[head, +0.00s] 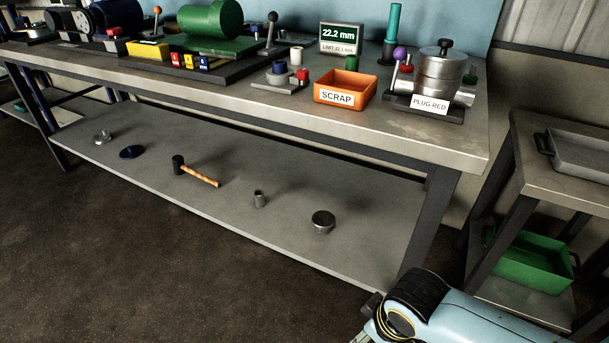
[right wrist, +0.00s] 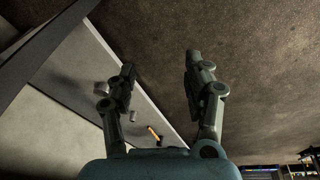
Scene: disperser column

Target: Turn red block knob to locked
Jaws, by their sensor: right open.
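Several small red parts show on the bench in the head view, and I cannot tell which is the red block knob. Another red part (head: 113,32) is at the left by the dark machine. A red bit (head: 407,68) shows on the unit labelled PLUG RED (head: 430,103). No knob position is readable. My right gripper is open and empty in the right wrist view (right wrist: 161,62), away from the bench top and near the lower shelf. My left gripper is out of view.
The bench top (head: 230,85) also holds an orange SCRAP bin (head: 345,87), a 22.2 mm display (head: 341,38) and a green cylinder machine (head: 210,17). The lower shelf (head: 270,165) carries a mallet (head: 196,172) and loose metal parts. A side table (head: 565,185) stands right.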

